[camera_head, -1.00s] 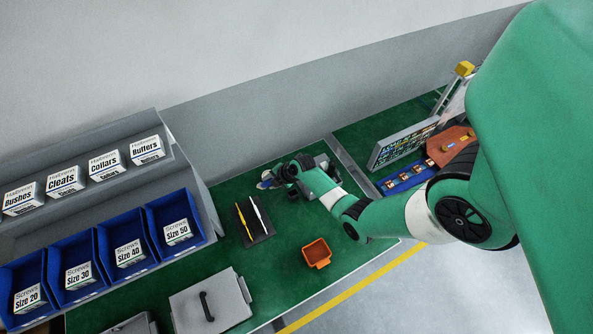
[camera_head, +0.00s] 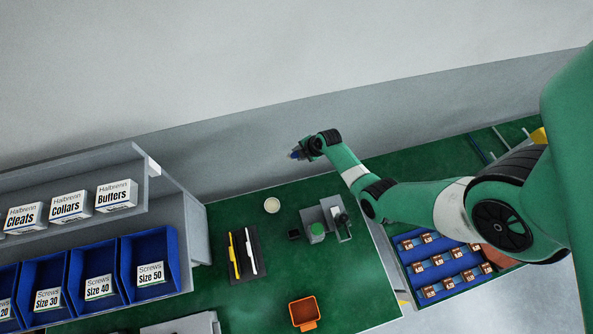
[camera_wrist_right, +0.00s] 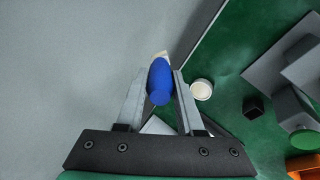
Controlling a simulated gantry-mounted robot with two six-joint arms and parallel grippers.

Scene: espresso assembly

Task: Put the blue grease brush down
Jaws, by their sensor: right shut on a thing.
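The blue grease brush (camera_wrist_right: 159,82) is held between the two fingers of my right gripper (camera_wrist_right: 158,90) in the right wrist view, with a pale tip showing beyond the blue handle. In the head view my right gripper (camera_head: 298,153) is raised in front of the grey wall, beyond the back edge of the green bench, and a bit of blue shows at its fingers. A dark mat (camera_head: 244,268) on the bench holds a yellow brush (camera_head: 233,256) and a white brush (camera_head: 250,251). My left gripper is not in view.
A small round cream pot (camera_head: 272,205) stands near the bench's back edge; it also shows in the right wrist view (camera_wrist_right: 201,89). A grey fixture with a green-topped part (camera_head: 317,232) stands right of it. An orange bin (camera_head: 304,313) is nearer the front. Blue screw bins (camera_head: 150,262) line the left.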

